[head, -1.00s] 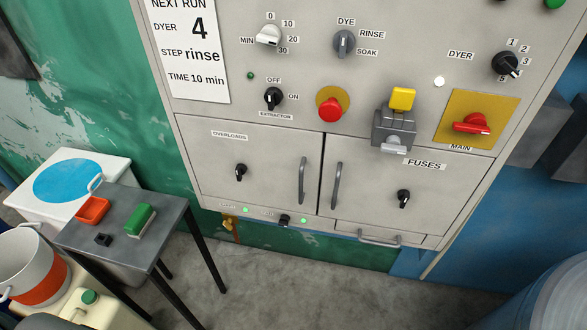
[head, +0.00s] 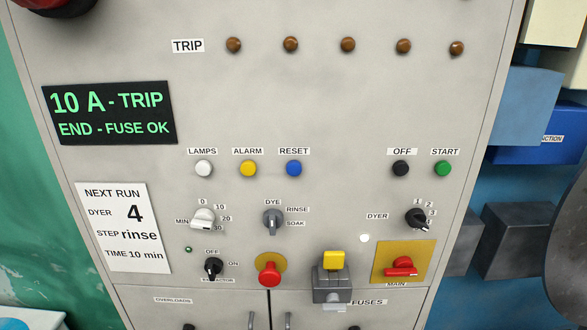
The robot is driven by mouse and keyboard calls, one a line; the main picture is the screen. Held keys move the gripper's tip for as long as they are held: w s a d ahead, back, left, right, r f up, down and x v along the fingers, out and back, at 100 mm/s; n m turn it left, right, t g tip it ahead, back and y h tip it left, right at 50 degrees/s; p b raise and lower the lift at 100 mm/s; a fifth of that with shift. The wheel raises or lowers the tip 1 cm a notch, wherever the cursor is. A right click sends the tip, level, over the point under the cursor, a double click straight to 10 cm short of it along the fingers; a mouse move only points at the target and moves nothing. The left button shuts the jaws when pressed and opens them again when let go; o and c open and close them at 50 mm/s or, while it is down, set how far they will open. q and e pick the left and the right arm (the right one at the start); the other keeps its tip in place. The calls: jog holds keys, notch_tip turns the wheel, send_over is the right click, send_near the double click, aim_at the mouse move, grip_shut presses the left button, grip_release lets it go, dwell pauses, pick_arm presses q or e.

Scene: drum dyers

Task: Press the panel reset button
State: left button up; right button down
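The blue reset button (head: 294,168) is on the grey control panel (head: 330,110), under a RESET label (head: 294,151). It sits in a row with a white LAMPS button (head: 204,168) and a yellow ALARM button (head: 248,168) to its left. A black OFF button (head: 401,168) and a green START button (head: 443,168) are farther right. Neither of my grippers is in view.
A black display (head: 109,113) reads "10 A - TRIP, END - FUSE OK". Below the buttons are several knobs, a red mushroom button (head: 269,273), a yellow-topped grey device (head: 332,282) and a red main switch (head: 401,267). Several brown TRIP lamps (head: 348,45) line the top.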

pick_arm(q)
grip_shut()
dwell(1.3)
